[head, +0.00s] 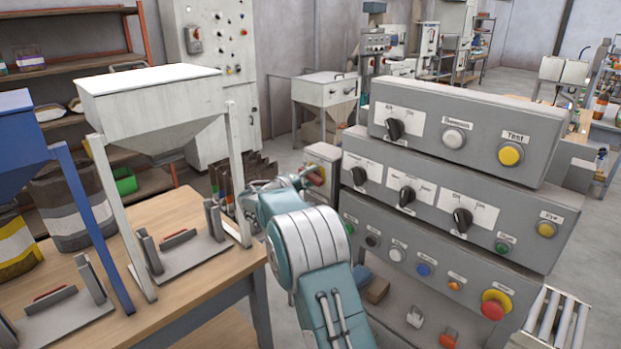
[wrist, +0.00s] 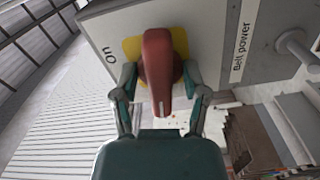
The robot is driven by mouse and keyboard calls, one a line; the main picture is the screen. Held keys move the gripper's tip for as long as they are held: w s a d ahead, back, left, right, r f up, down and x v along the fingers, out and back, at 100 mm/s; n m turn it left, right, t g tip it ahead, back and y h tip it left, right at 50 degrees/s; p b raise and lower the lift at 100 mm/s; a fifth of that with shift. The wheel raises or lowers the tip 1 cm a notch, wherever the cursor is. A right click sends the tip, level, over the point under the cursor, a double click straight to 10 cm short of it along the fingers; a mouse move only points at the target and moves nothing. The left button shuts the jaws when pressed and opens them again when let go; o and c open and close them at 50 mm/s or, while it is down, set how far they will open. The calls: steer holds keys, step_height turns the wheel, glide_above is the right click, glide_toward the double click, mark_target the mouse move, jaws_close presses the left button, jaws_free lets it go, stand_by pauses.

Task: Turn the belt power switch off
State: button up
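The belt power switch (wrist: 160,70) is a red rotary handle on a yellow plate, in the wrist view. Its narrow end points down in that picture. Its grey box face (wrist: 215,40) carries the labels "On" to the left and "Belt power" to the right. My gripper (wrist: 160,80) has one finger on each side of the handle. Narrow gaps seem to show beside it, so it looks open around the handle; contact is unclear. In the head view, my gripper (head: 306,178) is at the small grey switch box (head: 324,157), and my arm hides part of the box.
A stacked grey control panel (head: 460,130) with knobs and buttons stands close on the right of my arm. A wooden table (head: 185,215) with a white hopper (head: 150,92) stands on the left. Brown bags (head: 258,165) stand behind my gripper.

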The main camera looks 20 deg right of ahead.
steer(key=shift+a+f+n, duration=0.15)
steer(key=shift+f+n, duration=0.1)
steer(key=shift+n, duration=0.95)
steer(key=o, duration=0.7)
steer(key=shift+o, duration=0.2)
steer(key=shift+w+a, duration=0.1)
steer(key=shift+r, duration=0.1)
steer(key=shift+a, duration=0.1)
steer(key=shift+s+a, duration=0.2)
steer(key=shift+a, duration=0.15)
steer(key=v, duration=1.1)
